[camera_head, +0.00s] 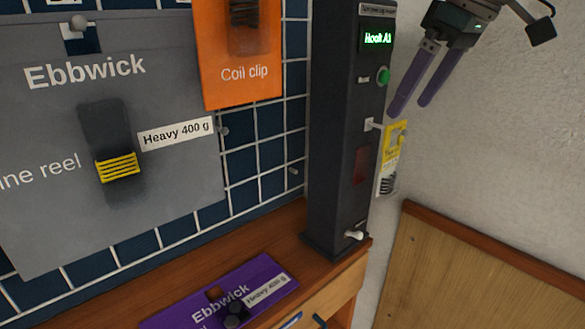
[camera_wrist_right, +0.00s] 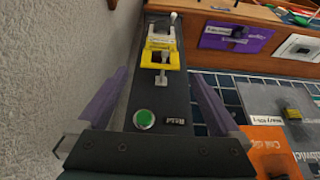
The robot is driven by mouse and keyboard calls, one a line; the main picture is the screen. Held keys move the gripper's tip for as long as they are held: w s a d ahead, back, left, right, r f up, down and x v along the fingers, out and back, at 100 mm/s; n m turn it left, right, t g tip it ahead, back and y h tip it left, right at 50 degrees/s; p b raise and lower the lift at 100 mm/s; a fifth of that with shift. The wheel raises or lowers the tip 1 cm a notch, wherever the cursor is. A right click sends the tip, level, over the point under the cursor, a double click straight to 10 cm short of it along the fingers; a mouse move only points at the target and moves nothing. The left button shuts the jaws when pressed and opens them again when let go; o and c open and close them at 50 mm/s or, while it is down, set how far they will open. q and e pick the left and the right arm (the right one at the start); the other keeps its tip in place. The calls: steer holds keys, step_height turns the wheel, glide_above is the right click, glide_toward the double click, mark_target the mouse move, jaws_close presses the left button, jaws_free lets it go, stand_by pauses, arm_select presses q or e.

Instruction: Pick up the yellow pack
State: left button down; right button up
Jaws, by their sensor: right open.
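The yellow pack (camera_head: 386,160) is a small yellow and white card that hangs from a pale hook (camera_head: 373,124) on the side of the dark test tower (camera_head: 340,130). In the right wrist view the yellow pack (camera_wrist_right: 151,62) lies beyond the fingertips, roughly between them, with the hook (camera_wrist_right: 161,77) in front. My right gripper (camera_head: 407,110) is open and empty, above the pack in the head view. Its purple fingers point down toward the pack, apart from it. My left gripper is not in view.
The tower has a lit display (camera_head: 378,39) and a green button (camera_head: 383,76). A grey Ebbwick pack (camera_head: 60,120) and an orange Coil clip pack (camera_head: 240,85) are at the left. A purple pack (camera_head: 190,315) is on the wooden bench. A white wall (camera_head: 500,150) is close behind.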

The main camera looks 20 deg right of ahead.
mark_target(402, 130)
steer(key=x, duration=0.4)
steer(key=shift+s+f, duration=0.15)
steer(key=shift+s, duration=0.1)
steer(key=shift+b+x, duration=0.65)
steer(key=shift+x, duration=1.65)
steer(key=shift+s+d+f, duration=0.1)
steer(key=shift+s+d, duration=0.05)
steer(key=shift+s, duration=0.05)
steer(key=shift+c, duration=0.2)
